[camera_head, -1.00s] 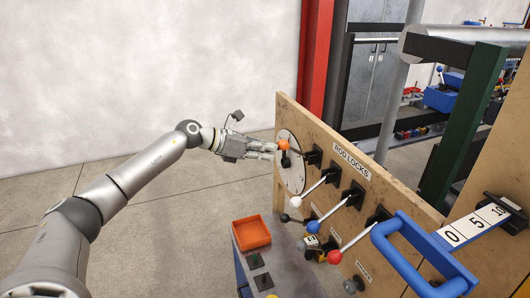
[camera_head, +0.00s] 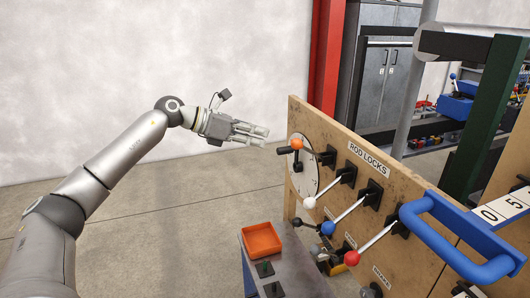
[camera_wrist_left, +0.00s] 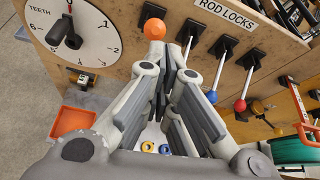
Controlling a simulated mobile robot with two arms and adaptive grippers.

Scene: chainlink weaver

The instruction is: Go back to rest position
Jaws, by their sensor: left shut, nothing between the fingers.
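My left gripper (camera_head: 262,134) is shut and empty. It is held in the air to the left of the wooden lever panel (camera_head: 345,150), apart from it in the head view. In the left wrist view my left gripper (camera_wrist_left: 172,48) points toward the panel, with its fingertips close together in the picture. The orange-knobbed lever (camera_head: 296,144) is just beyond the fingertips in the head view. Its orange knob also shows in the wrist view (camera_wrist_left: 154,28), partly behind a finger. My right gripper is in neither view.
The panel carries a TEETH dial (camera_wrist_left: 68,32) and levers with white (camera_head: 309,203), blue (camera_head: 328,227) and red (camera_head: 351,258) knobs. A blue handle (camera_head: 452,245) sticks out at the right. An orange tray (camera_head: 262,239) stands on a low bench. The floor at left is clear.

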